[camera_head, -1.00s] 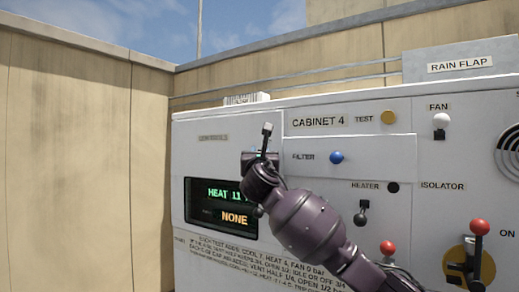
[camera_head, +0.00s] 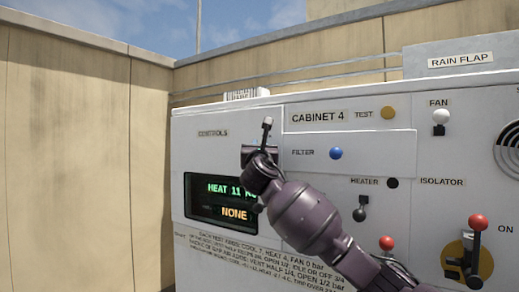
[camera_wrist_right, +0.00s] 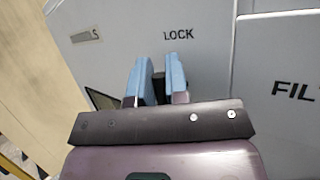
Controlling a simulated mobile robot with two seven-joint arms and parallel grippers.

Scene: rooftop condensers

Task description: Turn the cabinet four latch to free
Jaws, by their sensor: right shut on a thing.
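My right gripper (camera_head: 262,152) is at the front of cabinet four (camera_head: 400,155), just left of the "CABINET 4" label and above the display. In the right wrist view its two blue fingers (camera_wrist_right: 156,85) are shut on a dark latch handle (camera_wrist_right: 158,88), of which only a small part shows between them. The word "LOCK" (camera_wrist_right: 178,34) stands on the white panel just above the fingers. The gripper and wrist hide most of the latch in the head view, and I cannot tell its exact angle. My left gripper is not in view.
A display (camera_head: 221,199) reads "HEAT 11" and "NONE" below left of the gripper. To the right are a blue filter knob (camera_head: 336,153), a heater lever (camera_head: 361,209), a fan switch (camera_head: 439,119) and a red-knobbed isolator lever (camera_head: 476,224). A tan wall (camera_head: 65,150) stands at left.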

